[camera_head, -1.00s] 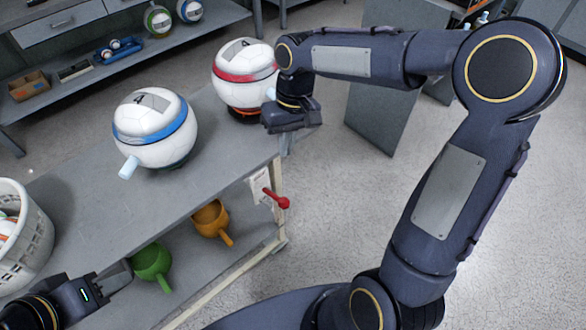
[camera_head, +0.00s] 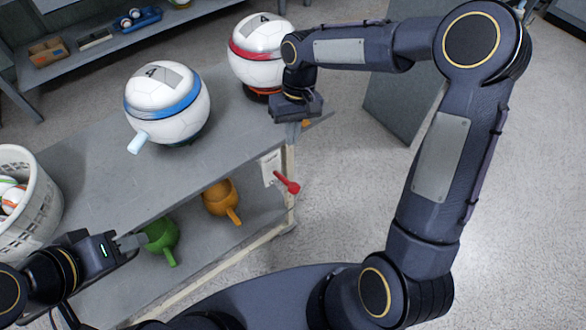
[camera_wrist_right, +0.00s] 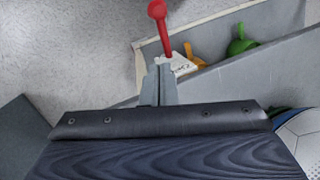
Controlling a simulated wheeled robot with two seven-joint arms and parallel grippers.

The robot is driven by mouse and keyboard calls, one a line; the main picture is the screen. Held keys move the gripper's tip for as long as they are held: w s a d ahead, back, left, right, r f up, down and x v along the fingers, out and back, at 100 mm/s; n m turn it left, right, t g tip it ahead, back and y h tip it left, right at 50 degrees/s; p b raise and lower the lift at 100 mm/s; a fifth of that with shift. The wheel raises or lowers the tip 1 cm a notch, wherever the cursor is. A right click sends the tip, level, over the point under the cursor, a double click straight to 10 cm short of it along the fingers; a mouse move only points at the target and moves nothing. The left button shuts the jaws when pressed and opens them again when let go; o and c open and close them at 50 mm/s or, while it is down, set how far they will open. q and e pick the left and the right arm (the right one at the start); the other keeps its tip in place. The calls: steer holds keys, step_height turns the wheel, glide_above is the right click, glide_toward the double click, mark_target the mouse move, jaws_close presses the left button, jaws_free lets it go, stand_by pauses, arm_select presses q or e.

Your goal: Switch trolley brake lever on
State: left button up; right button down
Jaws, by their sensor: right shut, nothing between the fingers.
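The red brake lever (camera_head: 287,183) sticks out from a white plate (camera_head: 270,168) on the end of the grey trolley (camera_head: 90,185), below its top. In the right wrist view the lever (camera_wrist_right: 158,12) is beyond my fingertips, with the plate (camera_wrist_right: 181,64) beside them. My right gripper (camera_head: 306,122) is above and slightly right of the lever, by the trolley's corner, apart from the lever. In the wrist view the right fingers (camera_wrist_right: 158,82) are together and empty. My left gripper (camera_head: 134,242) is at the trolley's front left; its finger gap is unclear.
Two ball-shaped presses, one blue-banded (camera_head: 168,102) and one red-banded (camera_head: 257,50), stand on the trolley top. A white basket of balls (camera_head: 38,215) is at left.

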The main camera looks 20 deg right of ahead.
glide_toward(285, 181)
step_height(285, 181, down, 2)
steer(key=w, duration=0.1)
steer(key=s+f, duration=0.2)
steer(key=s, duration=0.1)
steer(key=shift+s+d+f, duration=0.1)
steer(key=shift+d+f, duration=0.1)
steer(key=shift+f, duration=0.15)
steer(key=s+d+f+t+y+b, duration=0.1)
steer(key=f+t+b, duration=0.5)
steer(key=b, duration=0.9)
step_height(285, 181, down, 3)
steer(key=s+y, duration=0.1)
steer(key=s, duration=0.1)
steer(key=shift+s+n+t, duration=0.35)
steer(key=shift+n+t, duration=0.05)
steer(key=shift+s+d+f+y, duration=0.1)
steer(key=shift+d+f+y, duration=0.05)
steer(key=shift+f+y, duration=0.15)
steer(key=shift+r, duration=0.1)
